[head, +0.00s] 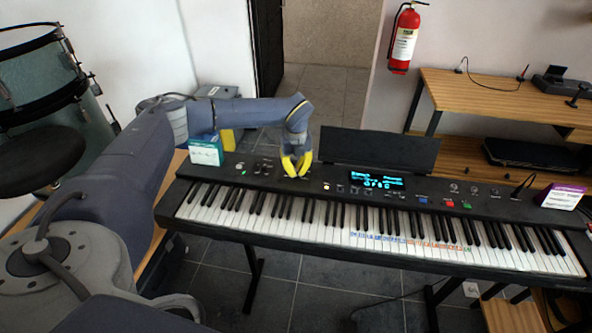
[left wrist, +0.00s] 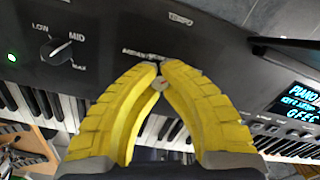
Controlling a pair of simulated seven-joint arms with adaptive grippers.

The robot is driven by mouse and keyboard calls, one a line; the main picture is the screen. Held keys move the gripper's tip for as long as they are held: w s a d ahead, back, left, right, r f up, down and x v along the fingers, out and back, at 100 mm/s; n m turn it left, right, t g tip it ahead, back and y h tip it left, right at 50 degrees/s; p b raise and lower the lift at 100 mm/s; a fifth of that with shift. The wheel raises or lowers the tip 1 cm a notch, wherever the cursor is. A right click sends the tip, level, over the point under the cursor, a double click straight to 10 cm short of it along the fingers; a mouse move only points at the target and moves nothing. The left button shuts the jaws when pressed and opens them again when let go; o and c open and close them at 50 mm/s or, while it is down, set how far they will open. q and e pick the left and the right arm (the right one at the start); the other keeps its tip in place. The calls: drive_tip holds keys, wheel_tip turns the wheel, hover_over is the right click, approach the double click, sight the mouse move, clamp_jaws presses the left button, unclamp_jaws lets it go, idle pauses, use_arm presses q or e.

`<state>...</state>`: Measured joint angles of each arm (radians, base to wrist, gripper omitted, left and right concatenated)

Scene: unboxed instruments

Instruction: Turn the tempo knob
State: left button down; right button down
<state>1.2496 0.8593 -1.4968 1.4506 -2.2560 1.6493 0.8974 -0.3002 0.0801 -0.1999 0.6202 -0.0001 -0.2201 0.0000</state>
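The tempo knob itself is not visible. The TEMPO label shows on the black keyboard panel (left wrist: 225,45) in the left wrist view, just beyond my fingertips. My left gripper (head: 296,173) points down at the left part of the keyboard's panel in the head view. In the left wrist view its yellow fingers (left wrist: 160,66) lean together and their tips almost meet. A small pale part shows between them, and I cannot tell if they hold a knob. A knob marked LOW, MID and MAX (left wrist: 61,50) stands clear to the left. My right gripper is out of view.
The white keys (head: 355,222) run along the panel's front. A lit display (head: 377,180) is right of my gripper. A teal and white box (head: 206,150) and a yellow block (head: 228,140) are at the left end, and a purple and white box (head: 563,197) at the right end.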

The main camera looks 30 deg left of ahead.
sight(296, 170)
use_arm(q)
drive_tip(key=m, duration=0.4)
drive_tip(key=shift+m, duration=0.3)
drive_tip(key=m, duration=0.3)
drive_tip(key=shift+r+m, duration=0.1)
drive_tip(key=shift+m, duration=0.2)
drive_tip(key=m, duration=0.6)
drive_tip(key=shift+m, duration=0.4)
drive_tip(key=c, duration=1.3)
unclamp_jaws()
drive_tip(key=shift+o, duration=0.2)
wheel_tip(296, 170, up, 12)
